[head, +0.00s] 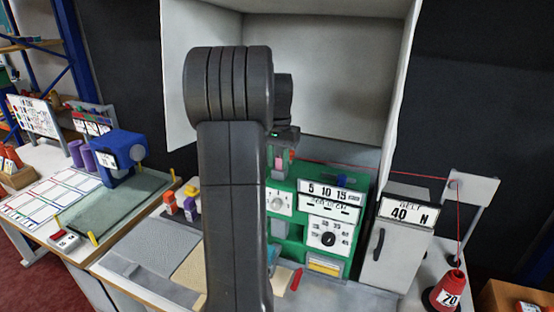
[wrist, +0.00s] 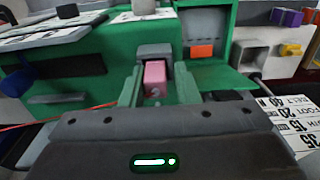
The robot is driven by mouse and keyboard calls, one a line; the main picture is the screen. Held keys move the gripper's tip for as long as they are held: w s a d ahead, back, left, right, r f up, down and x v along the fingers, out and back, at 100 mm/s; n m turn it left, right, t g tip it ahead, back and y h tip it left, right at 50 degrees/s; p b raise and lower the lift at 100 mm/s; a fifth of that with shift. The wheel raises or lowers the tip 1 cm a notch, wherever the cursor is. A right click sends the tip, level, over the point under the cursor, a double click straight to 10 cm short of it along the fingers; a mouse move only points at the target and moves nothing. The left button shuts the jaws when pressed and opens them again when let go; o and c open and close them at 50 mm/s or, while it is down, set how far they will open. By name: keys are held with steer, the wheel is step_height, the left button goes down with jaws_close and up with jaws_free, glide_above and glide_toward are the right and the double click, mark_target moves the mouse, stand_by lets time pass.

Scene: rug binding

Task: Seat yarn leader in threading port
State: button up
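The yarn leader is a small pink block (wrist: 154,78) with a dark mark, seen in the wrist view between the two fingers of my gripper (wrist: 157,88). The fingers appear closed on its sides. A grey block (wrist: 154,50) on the green machine (wrist: 95,60) stands right behind the leader; I cannot tell whether they touch or whether this is the port. In the head view my gripper (head: 281,160) is at the machine's upper left, partly hidden by my arm. Red yarn (head: 400,173) runs from there to a post and down to a red cone (head: 447,291) marked 70.
The green machine (head: 327,265) has dials and a 5 10 15 scale. A grey cabinet (head: 395,247) labelled BELT 40 N stands to its right. A white hood (head: 313,75) rises behind. A blue machine (head: 118,158) stands on the left table. My arm hides the middle.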

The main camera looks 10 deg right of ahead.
mark_target(280, 157)
step_height(280, 157, up, 12)
steer(key=shift+d, duration=0.2)
steer(key=shift+s, duration=0.1)
stand_by(0.3)
step_height(280, 157, down, 13)
steer(key=shift+r, duration=0.45)
stand_by(0.4)
